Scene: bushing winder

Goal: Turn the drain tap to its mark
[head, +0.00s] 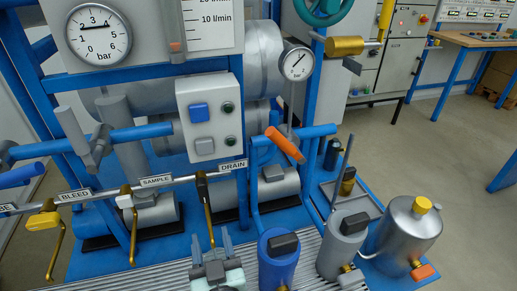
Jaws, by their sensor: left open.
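The DRAIN label (233,166) sits on the sloping pipe. Just left of it is a tap with a black handle (201,186), which looks like the drain tap. A thin brass outlet (209,222) hangs below it. The handle is seen nearly end-on, so I cannot tell its exact angle. I cannot make out a mark. My left gripper (210,236) is at the bottom centre, below and in front of this tap. Its two grey fingers are apart, empty and pointing up the picture. It does not appear to touch the tap. My right gripper is not in view.
A white-handled tap (124,201) and a yellow-handled tap (42,221) are to the left. An orange lever (285,145) is to the right. Blue (278,270) and grey (338,252) cylinders stand close right of my gripper, beside a silver tank (405,235).

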